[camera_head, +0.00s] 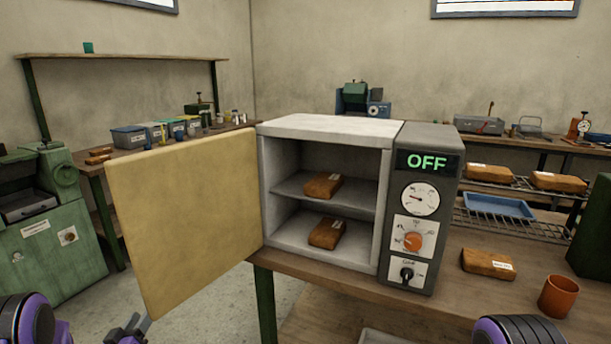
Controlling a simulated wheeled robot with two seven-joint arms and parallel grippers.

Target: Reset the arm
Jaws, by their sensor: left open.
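My left gripper (130,328) shows at the bottom left edge, below the open oven door (185,215). It is open, and I see nothing between its fingers. It is apart from the oven and the table. My right gripper is not in view; only a dark and purple part of my right arm shows at the bottom right edge. The oven (330,127) stands on the table with its door swung out to the left. One brown package (323,185) lies on its upper shelf and another (327,233) on its floor. The oven's display (427,162) reads OFF.
A brown package (488,263) and an orange cup (558,296) are on the table (460,300) right of the oven. A wire rack (520,228) behind holds two packages and a blue tray (497,206). A green machine (50,235) stands at left.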

